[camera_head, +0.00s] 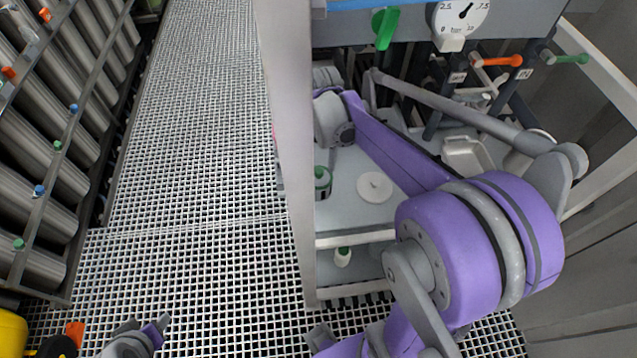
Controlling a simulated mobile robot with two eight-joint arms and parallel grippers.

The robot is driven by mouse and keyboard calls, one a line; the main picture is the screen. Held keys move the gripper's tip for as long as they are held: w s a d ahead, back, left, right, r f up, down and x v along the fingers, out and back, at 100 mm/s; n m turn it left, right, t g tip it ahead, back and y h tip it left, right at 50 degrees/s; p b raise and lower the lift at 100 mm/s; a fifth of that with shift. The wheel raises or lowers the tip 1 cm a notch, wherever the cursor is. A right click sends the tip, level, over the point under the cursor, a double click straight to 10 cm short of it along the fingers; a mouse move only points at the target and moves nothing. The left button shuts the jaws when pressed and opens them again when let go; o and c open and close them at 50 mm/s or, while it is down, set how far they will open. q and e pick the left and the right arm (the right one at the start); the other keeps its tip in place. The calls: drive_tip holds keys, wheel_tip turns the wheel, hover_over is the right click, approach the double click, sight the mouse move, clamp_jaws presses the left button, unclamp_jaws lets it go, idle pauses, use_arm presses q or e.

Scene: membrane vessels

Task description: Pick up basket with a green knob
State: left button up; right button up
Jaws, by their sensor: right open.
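I cannot pick out for sure a basket with a green knob. A pale open tray-like container (466,155) stands on the rack at the right, partly behind my right arm; no green knob shows on it. My right arm reaches from the bottom right over the rack's shelf. My right gripper (328,120) is at its far end beside the pale upright post, open, with its fingers mostly hidden. A green-topped item (322,178) sits on the shelf just below it.
A pale upright post (290,150) stands left of the shelf. A gauge (460,15), a green handle (385,28), an orange-handled valve (500,61) and a green-handled valve (570,59) are above. The grating floor (190,150) is clear. Grey vessels (40,110) line the left.

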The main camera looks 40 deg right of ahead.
sight(319, 170)
wheel_tip(319, 170, down, 4)
drive_tip(key=shift+f, duration=0.1)
clamp_jaws()
idle(0.4)
idle(1.1)
